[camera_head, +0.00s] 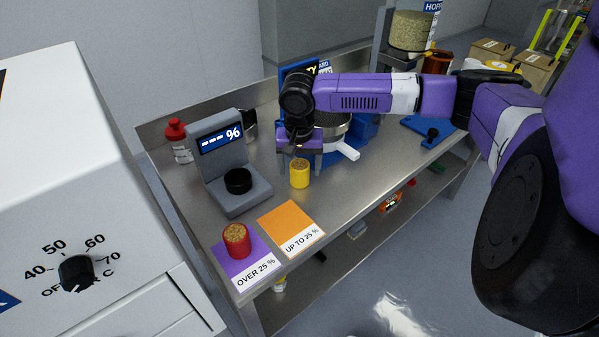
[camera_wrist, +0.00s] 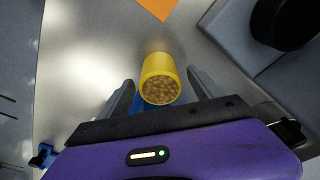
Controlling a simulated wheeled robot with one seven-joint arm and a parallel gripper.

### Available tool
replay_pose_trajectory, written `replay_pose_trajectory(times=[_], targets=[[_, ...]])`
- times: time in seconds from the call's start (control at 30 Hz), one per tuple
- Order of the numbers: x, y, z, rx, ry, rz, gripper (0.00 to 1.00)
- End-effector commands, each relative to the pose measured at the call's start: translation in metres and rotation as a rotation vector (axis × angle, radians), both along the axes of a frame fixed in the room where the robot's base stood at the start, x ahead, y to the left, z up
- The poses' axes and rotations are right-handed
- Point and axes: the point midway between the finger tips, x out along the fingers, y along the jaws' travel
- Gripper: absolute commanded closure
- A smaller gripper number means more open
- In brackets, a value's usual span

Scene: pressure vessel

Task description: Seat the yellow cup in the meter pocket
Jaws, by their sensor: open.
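The yellow cup (camera_head: 299,173), filled with brown grains, stands upright on the steel bench. In the wrist view the yellow cup (camera_wrist: 160,79) lies ahead of and partly between the two fingers of my gripper (camera_wrist: 160,92), with a gap on each side. The pocket also shows in the wrist view (camera_wrist: 285,22).
A red cup (camera_head: 236,240) of grains stands on the purple "OVER 25 %" mat (camera_head: 253,272). The orange "UP TO 25 %" mat (camera_head: 291,228) is bare.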

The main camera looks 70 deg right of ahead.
Motion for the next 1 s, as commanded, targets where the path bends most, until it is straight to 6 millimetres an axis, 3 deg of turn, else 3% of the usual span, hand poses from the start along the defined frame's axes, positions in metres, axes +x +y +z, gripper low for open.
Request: replay_pose_trajectory(times=[0.17,0.5,0.53,0.83,1.0], targets=[[0.000,0.000,0.000,0.000,-0.001,0.000,0.24],[0.000,0.000,0.000,0.000,-0.001,0.000,0.91],[0.000,0.000,0.000,0.000,-0.001,0.000,0.94],[0.001,0.000,0.003,0.000,-0.001,0.000,0.95],[0.001,0.000,0.015,0.000,-0.002,-0.001,0.95]])
